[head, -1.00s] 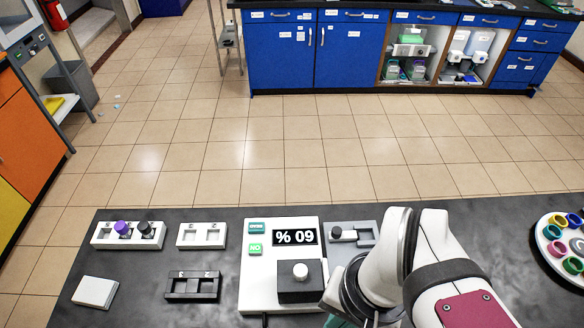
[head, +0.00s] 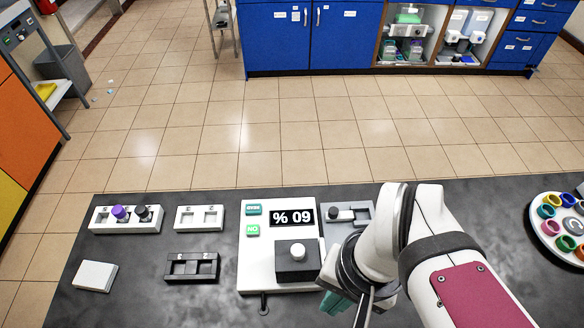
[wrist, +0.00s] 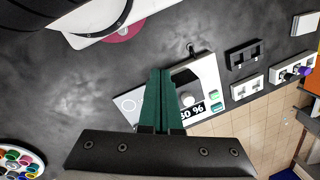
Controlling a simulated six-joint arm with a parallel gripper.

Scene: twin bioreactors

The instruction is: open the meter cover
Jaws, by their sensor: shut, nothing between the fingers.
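The meter (head: 254,275) is a white panel on the dark bench with a display reading "% 09" and two green labels. Its cover (head: 285,269) is a dark block with a white knob (head: 298,251), lying flat on the panel's lower right. My gripper (head: 335,302) has green fingers, partly hidden by my wrist, and is just right of the panel's lower right corner. In the wrist view, the shut, empty fingers (wrist: 160,72) point across the white panel (wrist: 208,75) and hide part of it and of the cover. The knob (wrist: 188,98) shows beside them.
White holders (head: 200,217), a black holder (head: 192,267) and a white block (head: 96,276) lie to the left. A round tray of coloured cups (head: 547,238) is at far right.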

